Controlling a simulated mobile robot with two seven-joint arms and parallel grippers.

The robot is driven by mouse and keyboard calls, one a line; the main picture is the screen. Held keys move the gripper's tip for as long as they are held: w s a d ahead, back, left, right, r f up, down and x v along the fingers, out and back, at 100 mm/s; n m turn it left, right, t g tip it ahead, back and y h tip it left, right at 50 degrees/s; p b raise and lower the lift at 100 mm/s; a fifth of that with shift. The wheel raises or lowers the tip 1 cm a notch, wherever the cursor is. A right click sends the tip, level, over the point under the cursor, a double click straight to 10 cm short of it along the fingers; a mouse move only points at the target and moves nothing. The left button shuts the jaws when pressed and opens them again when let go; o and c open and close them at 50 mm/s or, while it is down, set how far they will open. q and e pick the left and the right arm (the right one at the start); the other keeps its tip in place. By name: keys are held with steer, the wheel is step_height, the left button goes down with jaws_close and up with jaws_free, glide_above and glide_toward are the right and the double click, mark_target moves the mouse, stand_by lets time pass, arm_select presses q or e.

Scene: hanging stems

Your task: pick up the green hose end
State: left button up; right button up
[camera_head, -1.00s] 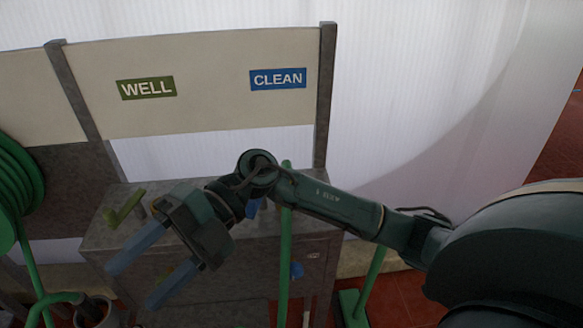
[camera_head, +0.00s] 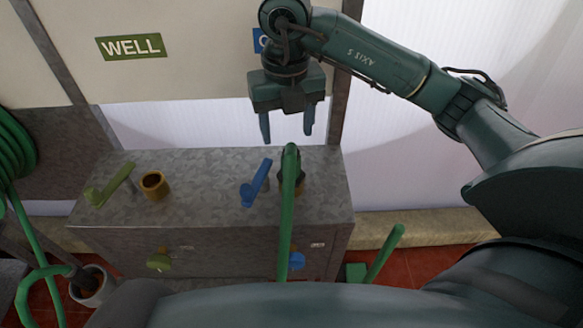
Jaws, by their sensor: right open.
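A green hose (camera_head: 286,225) rises in front of the grey metal cabinet, and its upper end (camera_head: 291,153) lies over the cabinet top, beside a dark round fitting (camera_head: 297,186). Whether it sits in the fitting I cannot tell. My right gripper (camera_head: 286,135) points down just above and behind this end in the picture. Its two bluish fingers are apart, with nothing seen between them. More green hose hangs in a coil (camera_head: 14,155) at the left edge, with a bent green length (camera_head: 40,277) below it. My left gripper is out of view.
The cabinet top (camera_head: 200,205) carries a green lever (camera_head: 112,184), a brass socket (camera_head: 154,184) and a blue lever (camera_head: 256,183). A WELL sign (camera_head: 131,46) is on the panel behind. A slanted green post (camera_head: 384,254) stands at right, a pot (camera_head: 92,287) at lower left.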

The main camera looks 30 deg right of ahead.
mark_target(291, 152)
step_height(291, 152, down, 3)
steer(key=shift+r, duration=0.1)
steer(key=f, duration=0.2)
steer(key=d+f+p, duration=0.1)
steer(key=f, duration=0.1)
steer(key=shift+w+f, duration=0.1)
steer(key=shift+a+f+p, duration=0.1)
steer(key=shift+f+p, duration=0.2)
steer(key=shift+f, duration=0.3)
steer(key=shift+c, duration=0.6)
steer(key=c, duration=0.9)
steer(key=shift+c, duration=0.2)
